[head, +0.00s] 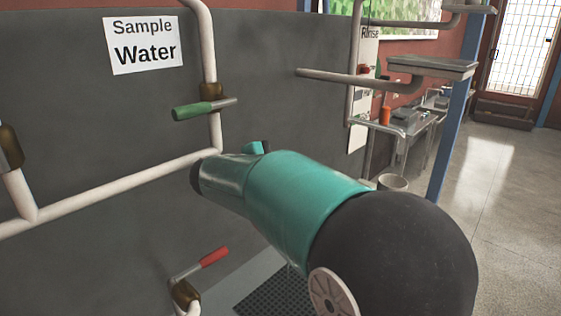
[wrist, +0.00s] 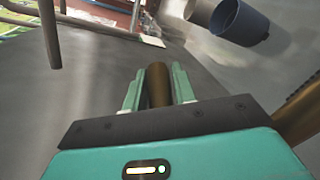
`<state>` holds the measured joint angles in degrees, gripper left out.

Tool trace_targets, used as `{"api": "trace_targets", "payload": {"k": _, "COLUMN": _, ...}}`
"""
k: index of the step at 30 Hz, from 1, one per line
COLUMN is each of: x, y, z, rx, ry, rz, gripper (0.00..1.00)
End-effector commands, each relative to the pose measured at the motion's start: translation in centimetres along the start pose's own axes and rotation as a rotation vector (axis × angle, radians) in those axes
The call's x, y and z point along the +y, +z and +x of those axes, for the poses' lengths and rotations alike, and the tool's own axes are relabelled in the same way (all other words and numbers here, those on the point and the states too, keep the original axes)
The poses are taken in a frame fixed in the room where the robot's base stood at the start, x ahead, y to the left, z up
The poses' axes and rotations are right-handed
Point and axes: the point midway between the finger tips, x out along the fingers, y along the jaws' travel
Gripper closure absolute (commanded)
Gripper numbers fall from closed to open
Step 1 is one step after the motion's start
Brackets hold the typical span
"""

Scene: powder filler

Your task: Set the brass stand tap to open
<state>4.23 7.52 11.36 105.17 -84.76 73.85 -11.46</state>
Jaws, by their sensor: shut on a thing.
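In the wrist view, a brass-brown bar (wrist: 157,84) stands between the two pale green fingers of my gripper (wrist: 156,90). It looks like the handle of the brass stand tap. My gripper is shut on it, with a finger on either side. A larger brass-coloured part (wrist: 300,117) shows at the right edge; I cannot tell whether it joins the bar. In the head view, my teal arm fills the middle and hides the fingers and the held bar. Whether the tap is open or closed cannot be told.
A green-handled tap (head: 204,109) is on the white pipe below the "Sample Water" sign (head: 145,45). A red-handled tap (head: 203,264) is low beside my arm. A grey shelf (head: 431,67) and a metal table (head: 405,122) stand at the right, with open floor (head: 505,200) beyond.

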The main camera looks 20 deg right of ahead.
Motion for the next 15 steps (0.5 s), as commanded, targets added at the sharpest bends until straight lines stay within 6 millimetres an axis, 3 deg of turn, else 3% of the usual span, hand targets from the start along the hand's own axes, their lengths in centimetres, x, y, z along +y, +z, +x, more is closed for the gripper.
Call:
{"api": "trace_targets", "payload": {"k": 11, "x": -0.18, "y": 0.15, "z": -0.02, "rx": -0.024, "ry": -0.016, "rz": 0.006, "gripper": 1.00}}
{"api": "trace_targets", "payload": {"k": 12, "x": -0.18, "y": 0.15, "z": -0.02, "rx": -0.024, "ry": -0.016, "rz": 0.006, "gripper": 0.69}}
{"api": "trace_targets", "payload": {"k": 15, "x": -0.18, "y": 0.15, "z": -0.02, "rx": -0.024, "ry": -0.016, "rz": 0.006, "gripper": 0.51}}
